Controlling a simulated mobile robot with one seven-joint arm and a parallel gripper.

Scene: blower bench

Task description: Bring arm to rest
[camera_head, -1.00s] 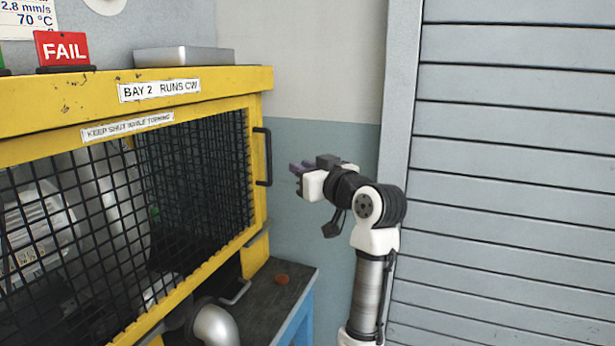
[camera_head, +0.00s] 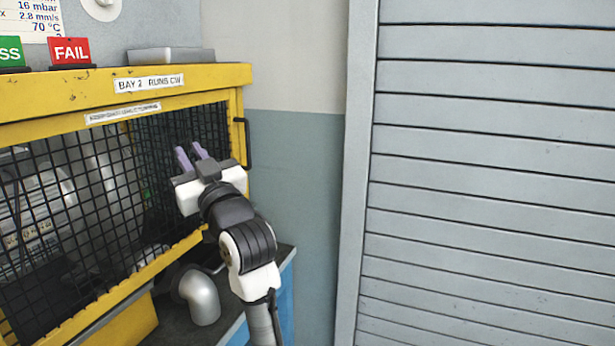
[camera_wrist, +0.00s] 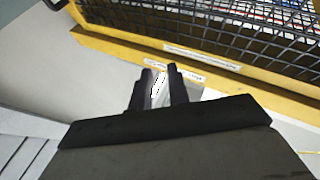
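My gripper (camera_head: 191,157) is in front of the right part of the yellow guard with black mesh (camera_head: 238,72), close to its black handle (camera_head: 246,143). Its two purple fingers stand a little apart with nothing seen between them. In the wrist view the two dark fingers (camera_wrist: 161,84) also show a narrow gap, and the yellow guard frame (camera_wrist: 120,52) with its labels lies beyond them. My arm rises from below and leans up to the left. The mesh guard looks shut. Whether the fingers touch the mesh cannot be told.
A grey elbow pipe (camera_head: 199,295) lies on the dark bench (camera_head: 225,322) below the guard. A red FAIL sign (camera_head: 71,51), a green sign (camera_head: 11,52) and a grey tray (camera_head: 163,55) stand on top. A slatted shutter (camera_head: 490,180) is at right; space before it is free.

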